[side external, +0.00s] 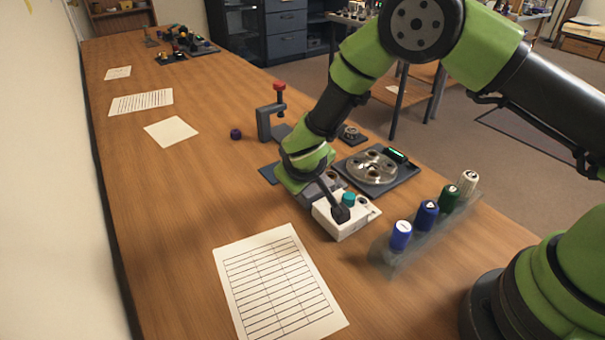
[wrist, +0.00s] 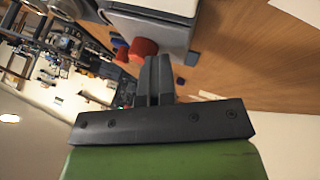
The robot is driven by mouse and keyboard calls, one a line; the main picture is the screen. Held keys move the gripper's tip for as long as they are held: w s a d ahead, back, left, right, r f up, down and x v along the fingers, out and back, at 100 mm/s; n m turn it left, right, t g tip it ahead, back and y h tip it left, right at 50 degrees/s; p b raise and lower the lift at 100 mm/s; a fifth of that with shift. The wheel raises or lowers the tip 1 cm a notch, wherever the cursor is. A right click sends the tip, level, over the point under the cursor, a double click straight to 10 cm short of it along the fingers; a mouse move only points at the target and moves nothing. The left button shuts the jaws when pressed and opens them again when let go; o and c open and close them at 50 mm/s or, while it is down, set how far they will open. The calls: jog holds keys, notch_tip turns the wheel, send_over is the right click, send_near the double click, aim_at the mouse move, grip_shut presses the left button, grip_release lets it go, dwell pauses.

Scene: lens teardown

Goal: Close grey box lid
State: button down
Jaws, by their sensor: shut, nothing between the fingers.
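A pale grey-white box (side external: 346,228) with a teal knob on top stands near the table's middle in the side external view. My gripper (side external: 341,213) is shut and empty, its dark fingertips low over or against the top of this box; contact is not clear. In the wrist view, my gripper's fingers (wrist: 160,72) are pressed together. A grey box with a pale top (wrist: 165,30) lies just beyond the fingertips there. I cannot tell for certain which part is the lid or how far it is open; my wrist hides the box's far side.
A rack (side external: 390,252) with several coloured-cap bottles stands right of the box. A round metal plate (side external: 372,166) on a dark base and a red-topped clamp (side external: 266,124) are behind. A ruled sheet (side external: 275,280) lies in front left. The left tabletop is mostly free.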

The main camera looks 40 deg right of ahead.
jog(key=a, duration=0.1)
jog(key=s+a, duration=0.1)
jog(key=a, duration=0.2)
jog(key=shift+s+a+r, duration=0.15)
jog(key=shift+s+r, duration=0.1)
jog(key=shift+r, duration=0.15)
jog(key=v, duration=0.9)
jog(key=s+d+r+m+g+y, duration=0.2)
jog(key=s+d+r+m, duration=0.3)
jog(key=d+r, duration=0.65)
jog(key=s+d+r+t+y, duration=0.1)
jog(key=s+r+y, duration=0.1)
jog(key=s, duration=0.5)
jog(key=s+r+t+y, duration=0.2)
jog(key=s+r, duration=0.3)
jog(key=s, duration=0.3)
jog(key=shift+s+d+m, duration=0.2)
jog(key=shift+d+m, duration=0.2)
